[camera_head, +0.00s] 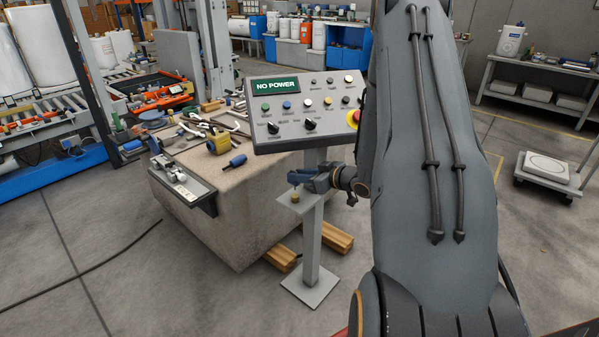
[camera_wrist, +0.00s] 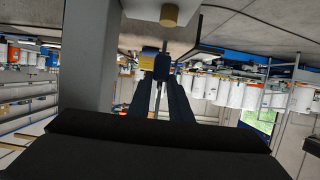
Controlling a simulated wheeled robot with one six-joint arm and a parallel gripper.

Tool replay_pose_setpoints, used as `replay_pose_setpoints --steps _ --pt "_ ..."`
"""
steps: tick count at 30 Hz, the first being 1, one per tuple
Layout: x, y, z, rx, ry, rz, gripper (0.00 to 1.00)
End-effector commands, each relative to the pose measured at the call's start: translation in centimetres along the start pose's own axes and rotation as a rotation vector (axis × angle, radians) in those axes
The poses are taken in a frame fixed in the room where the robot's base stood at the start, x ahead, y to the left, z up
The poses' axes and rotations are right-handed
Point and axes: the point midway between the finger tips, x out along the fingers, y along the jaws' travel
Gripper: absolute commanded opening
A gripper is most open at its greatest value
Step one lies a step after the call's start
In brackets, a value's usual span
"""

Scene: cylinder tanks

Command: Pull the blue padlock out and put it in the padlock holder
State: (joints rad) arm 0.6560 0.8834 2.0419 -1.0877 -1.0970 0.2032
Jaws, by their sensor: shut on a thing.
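My gripper (camera_head: 318,178) is shut at the grey post below the control panel. A small dark blue piece, which looks like the blue padlock (camera_head: 299,177), is at its fingertips. In the wrist view my two fingers (camera_wrist: 161,78) close on this blue piece (camera_wrist: 162,66). Its shackle cannot be made out. A brass-coloured cylinder (camera_head: 295,197) sits on the post's small shelf (camera_head: 287,203), just below the fingertips; it also shows at the top of the wrist view (camera_wrist: 170,15). I cannot tell for sure which thing is the padlock holder; a grey tray (camera_head: 203,193) with metal pieces is at the bench's left edge.
The control panel (camera_head: 305,108) reads "NO POWER" and stands just above my gripper. Its post (camera_head: 312,240) is close beside the fingers. The stone-like bench (camera_head: 250,190) behind holds tools, a yellow block (camera_head: 218,143) and a blue-handled item (camera_head: 237,161).

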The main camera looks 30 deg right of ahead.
Motion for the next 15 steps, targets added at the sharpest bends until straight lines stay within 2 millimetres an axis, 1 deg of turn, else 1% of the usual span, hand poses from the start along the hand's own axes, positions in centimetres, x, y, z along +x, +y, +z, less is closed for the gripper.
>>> replay_pose_setpoints --steps 1,6,15 --pt "0.23 0.03 0.50 0.001 0.000 0.000 0.00" --pt "0.50 0.03 1.23 0.000 0.001 0.000 0.00" --pt "0.52 0.01 1.34 -0.001 0.001 0.000 0.00"
